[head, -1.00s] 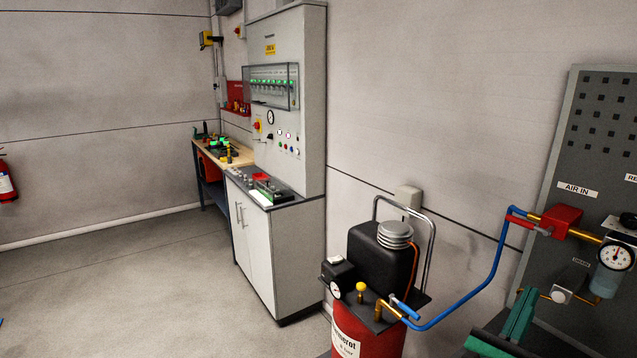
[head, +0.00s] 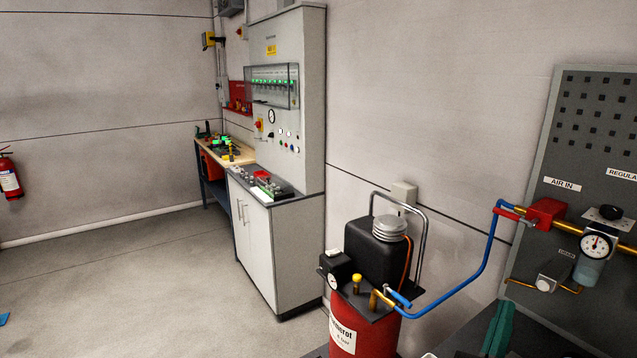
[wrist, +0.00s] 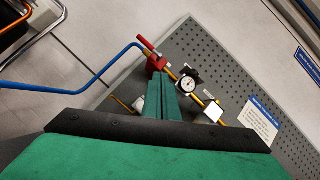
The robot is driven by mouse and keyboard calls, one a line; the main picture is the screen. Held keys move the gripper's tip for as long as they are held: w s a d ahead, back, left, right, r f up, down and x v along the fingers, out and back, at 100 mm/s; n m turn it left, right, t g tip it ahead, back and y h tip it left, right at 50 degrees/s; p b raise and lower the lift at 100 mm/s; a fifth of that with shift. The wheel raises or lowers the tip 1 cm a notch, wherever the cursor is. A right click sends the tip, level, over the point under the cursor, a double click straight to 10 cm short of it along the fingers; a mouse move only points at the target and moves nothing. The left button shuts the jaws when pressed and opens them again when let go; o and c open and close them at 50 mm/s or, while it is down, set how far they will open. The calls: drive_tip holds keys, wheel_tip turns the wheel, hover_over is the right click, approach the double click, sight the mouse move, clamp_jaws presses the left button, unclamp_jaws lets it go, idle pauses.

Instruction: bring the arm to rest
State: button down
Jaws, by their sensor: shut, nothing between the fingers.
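My gripper shows at the bottom right of the head view as green fingers (head: 499,326), low in front of the grey perforated panel. Most of my arm is outside that view. In the wrist view the green fingers (wrist: 162,98) lie together, shut, with nothing between them. Their tips point toward the red valve and the gauge on the panel, and appear clear of both.
The grey panel (head: 590,130) carries a red valve (head: 546,212) and a pressure gauge (head: 597,245). A blue hose (head: 478,275) runs from the valve to a red compressor (head: 365,335). A white cabinet (head: 275,240) stands behind. Floor at the left is open.

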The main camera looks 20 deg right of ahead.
drive_tip(key=s+a+f+n+t+y, duration=0.25)
drive_tip(key=a+f+n+y, duration=0.35)
drive_tip(key=a+f+n, duration=0.55)
drive_tip(key=s+a+f+n+t+y, duration=0.1)
drive_tip(key=a+f+n+t+y, duration=0.45)
drive_tip(key=a+n, duration=0.8)
drive_tip(key=s+a+f+n+g+y, duration=0.2)
drive_tip(key=s+a+f+n+y, duration=0.1)
drive_tip(key=s+a, duration=0.4)
drive_tip(key=s+a+f+n+g+y, duration=0.2)
drive_tip(key=s+a+n, duration=0.4)
drive_tip(key=a, duration=0.5)
drive_tip(key=s+a+f+n+g+y, duration=0.1)
drive_tip(key=s+a+f+n+y, duration=0.3)
drive_tip(key=s+a, duration=0.4)
drive_tip(key=shift+s+a+f+n+g, duration=0.25)
drive_tip(key=shift+a+f+n+g, duration=0.2)
drive_tip(key=shift+f, duration=0.4)
